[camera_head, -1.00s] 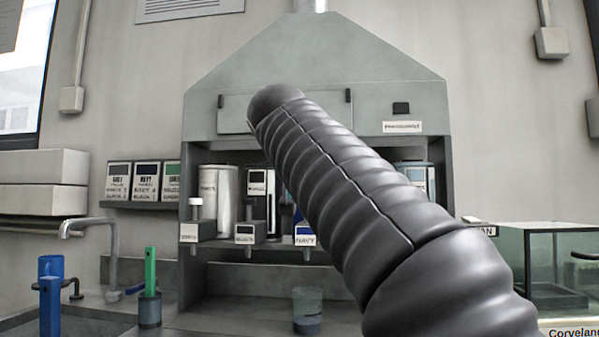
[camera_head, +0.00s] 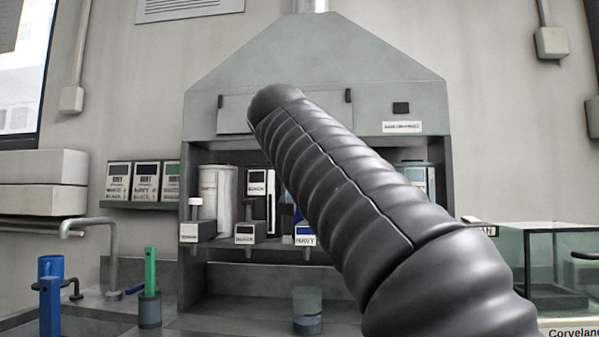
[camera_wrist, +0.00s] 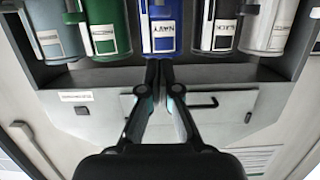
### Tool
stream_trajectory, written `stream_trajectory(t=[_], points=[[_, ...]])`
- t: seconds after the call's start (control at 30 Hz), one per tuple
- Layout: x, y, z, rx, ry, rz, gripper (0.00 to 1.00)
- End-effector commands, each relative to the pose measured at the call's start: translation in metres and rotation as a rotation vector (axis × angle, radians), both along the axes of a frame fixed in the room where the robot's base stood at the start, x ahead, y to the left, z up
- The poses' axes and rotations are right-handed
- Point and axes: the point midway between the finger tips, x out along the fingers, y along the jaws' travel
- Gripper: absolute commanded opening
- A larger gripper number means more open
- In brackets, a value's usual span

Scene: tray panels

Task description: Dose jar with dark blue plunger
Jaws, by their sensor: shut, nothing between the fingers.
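A small translucent grey-blue jar (camera_head: 307,322) stands on the counter under the hood, below the dispenser shelf. A dispenser with a NAVY label (camera_head: 305,239) is on that shelf, mostly behind my arm. In the wrist view, which looks upside down, the dark blue canister (camera_wrist: 162,15) with a NAVY label stands between a green and a dark one. My gripper (camera_wrist: 162,62) is shut and empty, its fingertips in front of the blue canister in the picture; I cannot tell whether they touch anything. The gripper is hidden in the head view, and no navy plunger shows clearly.
The grey hood (camera_head: 315,75) encloses the shelf. White (camera_head: 189,233) and black (camera_head: 244,235) dispensers stand left of navy. A tap (camera_head: 90,224), a blue object (camera_head: 49,300) and a green-handled item (camera_head: 150,285) are at left; a glass tank (camera_head: 555,265) is at right.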

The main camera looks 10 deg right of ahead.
Motion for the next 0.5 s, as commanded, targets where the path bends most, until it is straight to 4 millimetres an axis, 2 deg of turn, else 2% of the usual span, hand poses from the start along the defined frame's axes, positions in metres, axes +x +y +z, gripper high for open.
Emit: stream_trajectory(t=[0.1, 0.23, 0.37, 0.5], points=[[0.001, 0.001, -0.001, 0.0, 0.002, 0.001, 0.0], [0.013, 0.007, -0.004, -0.002, 0.008, 0.005, 0.0], [0.02, 0.012, 0.007, 0.01, -0.003, 0.006, 0.0], [0.019, 0.012, 0.02, 0.012, -0.006, 0.003, 0.0]])
